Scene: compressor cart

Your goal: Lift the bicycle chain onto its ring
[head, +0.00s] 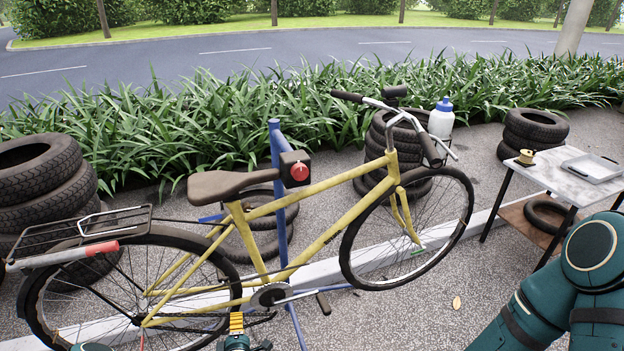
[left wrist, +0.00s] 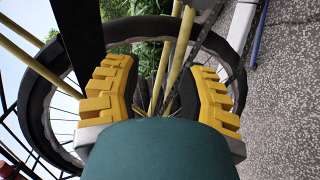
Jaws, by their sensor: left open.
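The yellow bicycle (head: 312,235) hangs on a blue repair stand (head: 277,165). Its chainring (head: 269,295) and crank show at the bottom middle. The dark chain (head: 190,316) runs back from there toward the rear hub; its exact seating on the ring is too small to tell. My left gripper (head: 237,324) is at the bottom edge, just left of and below the chainring. In the left wrist view its yellow ridged fingers (left wrist: 162,85) stand wide apart, with the rear wheel (left wrist: 38,98) and yellow frame tubes beyond. My right gripper is out of view; only my right arm shows.
Stacked tyres stand at the left (head: 45,185), behind the front wheel, and at the right (head: 533,130). A small table (head: 545,172) at the right holds a grey tray (head: 592,168) and a brass-coloured spool (head: 525,157). A white bottle (head: 441,119) stands behind the handlebar. Open pavement lies right of the front wheel.

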